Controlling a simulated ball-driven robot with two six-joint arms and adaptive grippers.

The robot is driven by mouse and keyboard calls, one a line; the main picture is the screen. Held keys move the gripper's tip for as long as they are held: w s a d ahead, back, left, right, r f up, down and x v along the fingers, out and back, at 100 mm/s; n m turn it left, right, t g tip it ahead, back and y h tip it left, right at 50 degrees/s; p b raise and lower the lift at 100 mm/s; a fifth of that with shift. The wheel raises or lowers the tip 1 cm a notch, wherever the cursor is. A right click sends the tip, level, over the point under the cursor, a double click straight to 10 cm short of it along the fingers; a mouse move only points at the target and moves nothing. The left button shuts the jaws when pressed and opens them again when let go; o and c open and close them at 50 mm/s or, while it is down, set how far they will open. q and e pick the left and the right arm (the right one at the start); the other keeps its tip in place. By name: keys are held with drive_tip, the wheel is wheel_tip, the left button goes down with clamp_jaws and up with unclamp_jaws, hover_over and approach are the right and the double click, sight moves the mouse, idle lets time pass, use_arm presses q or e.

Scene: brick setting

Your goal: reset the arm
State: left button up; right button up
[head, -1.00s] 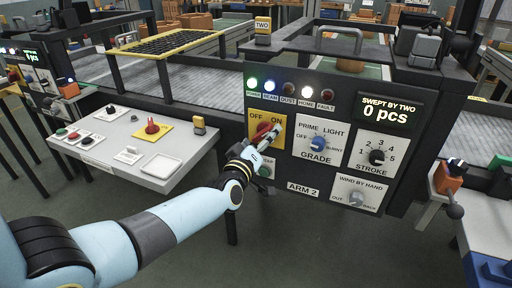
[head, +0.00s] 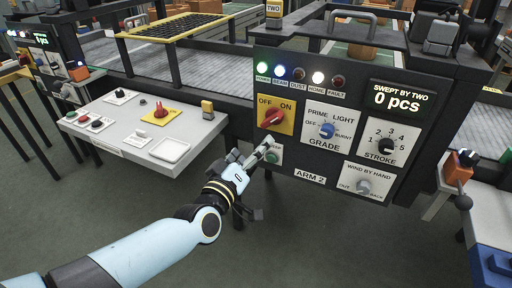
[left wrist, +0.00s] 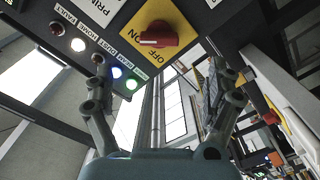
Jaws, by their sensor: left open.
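The ARM 2 panel (head: 309,178) stands in front of me. A red OFF/ON knob (head: 271,118) sits on its yellow plate, and the knob also shows in the left wrist view (left wrist: 160,36). A green button (head: 272,156) lies below it, its label partly hidden by my gripper. My left gripper (head: 258,166) is open and empty, below the knob and close in front of the green button; I cannot tell whether it touches. Its spread fingers also show in the left wrist view (left wrist: 160,75). My right gripper is out of view.
The panel has a blue GRADE knob (head: 326,130), a black STROKE knob (head: 386,146), a grey hand-wind knob (head: 363,186) and a display (head: 395,98) reading 0 pcs. Green, blue and HOME lamps are lit. A grey side table (head: 130,150) with controls stands left.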

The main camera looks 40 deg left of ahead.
use_arm(q)
drive_tip(key=shift+f, duration=0.1)
drive_tip(key=s+d+f+m+g+h+b, duration=0.1)
drive_tip(key=s+f+m+g+b, duration=0.15)
drive_tip(key=s+f, duration=0.6)
drive_tip(key=s+f+m+g+h+b, duration=0.1)
drive_tip(key=s+f+m+g+b, duration=0.2)
drive_tip(key=f, duration=1.1)
drive_tip(key=s+d+f+m+g+h+b, duration=0.1)
drive_tip(key=s+f+g+b, duration=0.1)
drive_tip(key=s+f, duration=0.7)
drive_tip(key=s+f+m+g, duration=0.2)
drive_tip(key=s+f+g, duration=0.2)
drive_tip(key=s+f, duration=0.3)
drive_tip(key=s+f+m+g, duration=0.3)
drive_tip(key=s+f+g, duration=0.2)
drive_tip(key=s, duration=1.1)
wheel_tip(320, 180, down, 2)
drive_tip(key=shift+f+h+b, duration=0.2)
drive_tip(key=shift+h+b, duration=0.1)
drive_tip(key=shift+b, duration=0.1)
drive_tip(key=shift+m, duration=0.25)
